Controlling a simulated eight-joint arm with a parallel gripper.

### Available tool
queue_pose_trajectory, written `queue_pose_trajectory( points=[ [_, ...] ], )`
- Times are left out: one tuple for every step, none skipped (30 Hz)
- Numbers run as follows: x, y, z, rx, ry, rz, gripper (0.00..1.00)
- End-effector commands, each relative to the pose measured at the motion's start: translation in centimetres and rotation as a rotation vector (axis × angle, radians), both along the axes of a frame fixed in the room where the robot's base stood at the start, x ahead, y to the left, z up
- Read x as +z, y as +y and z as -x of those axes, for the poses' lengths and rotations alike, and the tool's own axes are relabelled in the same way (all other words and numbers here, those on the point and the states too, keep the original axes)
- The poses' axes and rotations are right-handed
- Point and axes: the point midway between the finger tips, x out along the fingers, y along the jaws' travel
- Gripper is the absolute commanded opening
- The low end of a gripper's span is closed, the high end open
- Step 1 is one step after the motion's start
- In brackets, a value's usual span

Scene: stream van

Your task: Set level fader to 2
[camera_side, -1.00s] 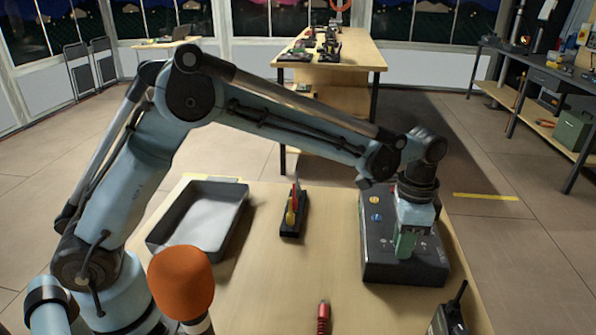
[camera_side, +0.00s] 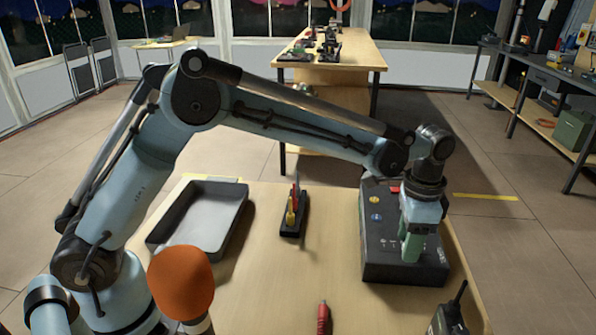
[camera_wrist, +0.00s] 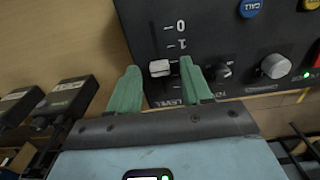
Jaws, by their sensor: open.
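A dark control box (camera_side: 378,266) stands on the right part of the wooden table, and its face fills the upper right of the wrist view (camera_wrist: 235,40). The white fader cap (camera_wrist: 160,68) shows beside a printed scale with 0 and 1. The cap sits lower in the picture than the 1, and any mark beside it is partly hidden by a fingertip. My gripper (camera_wrist: 159,66) is open, with one green finger on each side of the cap; I cannot tell whether either touches it. In the side view my gripper (camera_side: 411,250) hides the fader.
A grey knob (camera_wrist: 274,67), a small dark knob (camera_wrist: 222,72) and a blue CALL button (camera_wrist: 249,8) are on the box to the right. A grey tray (camera_side: 212,215), a black holder (camera_side: 292,226), an orange foam-topped microphone (camera_side: 181,280) and a radio (camera_side: 447,318) stand around.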

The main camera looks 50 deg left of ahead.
Motion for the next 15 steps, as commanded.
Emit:
queue_pose_trajectory(
  points=[
    [0.5,0.0,0.0,0.000,0.000,0.000,0.49],
    [0.9,0.0,0.0,0.000,0.000,0.000,0.49],
    [1.6,0.0,0.0,0.000,0.000,0.000,0.49],
    [2.1,0.0,0.0,0.000,0.000,0.000,0.49],
    [2.6,0.0,0.0,0.000,0.000,0.000,0.49],
    [3.4,0.0,0.0,0.000,0.000,0.000,0.49],
    [4.1,0.0,0.0,0.000,0.000,0.000,0.49],
    [4.7,0.0,0.0,0.000,0.000,0.000,0.49],
    [5.5,0.0,0.0,0.000,0.000,0.000,0.49],
    [6.0,0.0,0.0,0.000,0.000,0.000,0.49],
    [6.7,0.0,0.0,0.000,0.000,0.000,0.49],
    [7.4,0.0,0.0,0.000,0.000,0.000,0.49],
    [7.9,0.0,0.0,0.000,0.000,0.000,0.49],
    [8.4,0.0,0.0,0.000,0.000,0.000,0.49],
    [9.0,0.0,0.0,0.000,0.000,0.000,0.49]
  ],
)
